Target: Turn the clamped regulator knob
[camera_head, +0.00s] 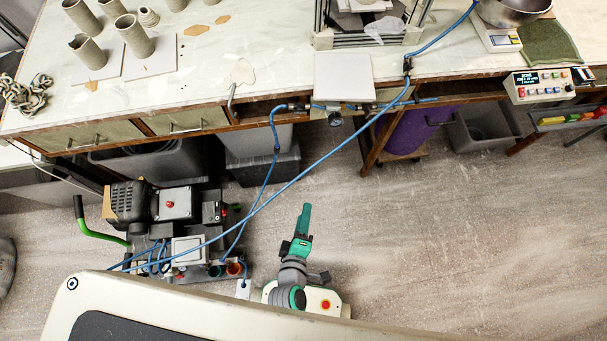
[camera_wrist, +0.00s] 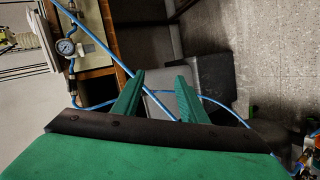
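The regulator (camera_head: 322,107) is at the table's front edge, with blue hose on both sides, partly hidden under a white square plate. Its round gauge (camera_head: 335,120) hangs just below, small in the head view. The wrist view shows the gauge (camera_wrist: 66,47) at the upper left, with dark fittings and blue hose by it. I cannot make out the knob clearly in either view. My gripper (camera_head: 306,207) is over the floor, in front of and below the regulator in the head view, apart from it. In the wrist view its two green fingers (camera_wrist: 160,84) are spread with nothing held between them.
A blue hose (camera_head: 299,177) crosses from the table edge to the compressor (camera_head: 173,204) at the left. Dark bins (camera_head: 262,165) and a purple bin (camera_head: 402,134) stand under the table (camera_head: 225,60). A control box (camera_head: 539,86) sits right. Floor at right is clear.

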